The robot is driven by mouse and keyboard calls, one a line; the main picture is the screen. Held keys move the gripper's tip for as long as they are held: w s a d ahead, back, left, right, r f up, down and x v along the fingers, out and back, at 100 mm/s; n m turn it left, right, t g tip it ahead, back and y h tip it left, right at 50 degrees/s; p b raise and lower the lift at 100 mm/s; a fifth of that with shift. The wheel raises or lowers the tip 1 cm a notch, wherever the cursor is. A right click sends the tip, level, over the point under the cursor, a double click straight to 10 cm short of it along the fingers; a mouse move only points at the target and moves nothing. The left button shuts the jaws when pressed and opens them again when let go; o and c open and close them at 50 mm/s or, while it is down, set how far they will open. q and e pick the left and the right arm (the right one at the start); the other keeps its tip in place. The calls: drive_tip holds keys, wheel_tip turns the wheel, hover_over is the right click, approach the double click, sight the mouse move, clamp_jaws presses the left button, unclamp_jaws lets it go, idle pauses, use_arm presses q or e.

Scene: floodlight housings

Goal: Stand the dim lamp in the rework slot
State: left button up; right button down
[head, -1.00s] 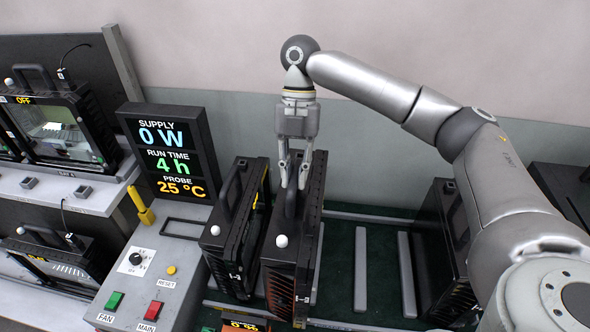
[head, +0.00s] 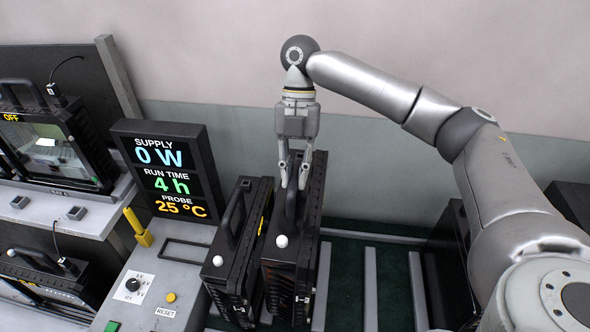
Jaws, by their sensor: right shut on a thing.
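My right gripper (head: 293,186) is shut on the handle of a black floodlight housing (head: 290,255). A dark green rack bed with grey rails (head: 370,285) lies to the right. No rework slot label is visible. My left gripper is out of view.
A display (head: 168,170) reads 0 W, 4 h and 25 °C, above a grey control panel (head: 150,275). A lamp marked OFF (head: 55,140) sits on the left shelf, another below it. A dark housing (head: 455,265) stands at right, partly behind my arm. Space between the rails looks empty.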

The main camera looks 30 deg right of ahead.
drive_tip(key=shift+w+r+p, duration=0.3)
drive_tip(key=shift+p, duration=0.25)
wheel_tip(320, 180, down, 2)
drive_tip(key=shift+s+b, duration=0.1)
drive_tip(key=shift+b, duration=0.3)
use_arm(q)
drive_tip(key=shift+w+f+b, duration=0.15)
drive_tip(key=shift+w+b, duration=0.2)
drive_tip(key=shift+b, duration=0.05)
use_arm(e)
drive_tip(key=shift+f, duration=1.55)
use_arm(q)
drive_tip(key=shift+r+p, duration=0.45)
drive_tip(key=shift+p, duration=0.05)
use_arm(e)
drive_tip(key=shift+s, duration=0.1)
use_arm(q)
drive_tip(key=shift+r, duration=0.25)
use_arm(e)
drive_tip(key=shift+f, duration=0.25)
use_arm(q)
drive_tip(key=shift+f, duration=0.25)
use_arm(e)
drive_tip(key=shift+d+f, duration=0.1)
drive_tip(key=shift+f, duration=1.1)
idle(0.9)
